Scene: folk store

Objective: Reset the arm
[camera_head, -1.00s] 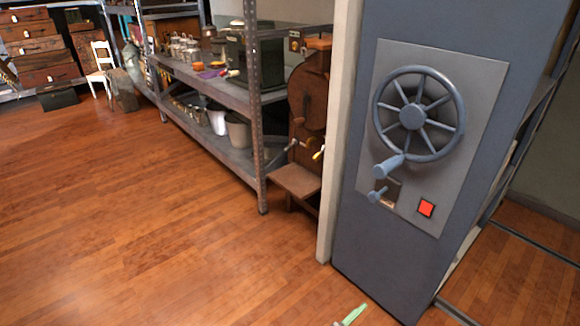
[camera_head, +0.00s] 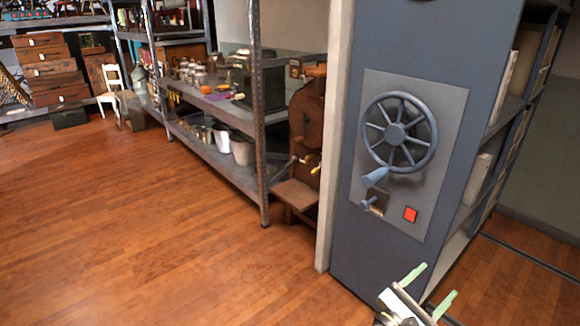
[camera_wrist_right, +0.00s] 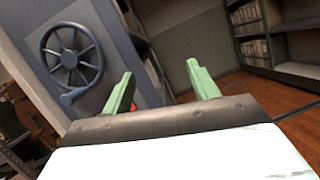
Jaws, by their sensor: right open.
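My right gripper (camera_head: 430,288) is at the bottom right of the head view, in front of the blue-grey cabinet's lower edge. Its two green fingers are spread apart with nothing between them. The right wrist view also shows the open green fingers (camera_wrist_right: 165,90). The handwheel (camera_head: 399,132) is on the grey panel of the cabinet (camera_head: 350,215), well above and apart from the gripper. It also shows at the upper left of the right wrist view (camera_wrist_right: 72,54). My left gripper is not in view.
A red button (camera_head: 410,214) and a small lever (camera_head: 368,203) sit below the wheel. Metal shelving (camera_head: 262,140) with pots and a brown wooden machine (camera_head: 305,125) stand left of the cabinet. The wooden floor (camera_head: 130,230) at the left is clear.

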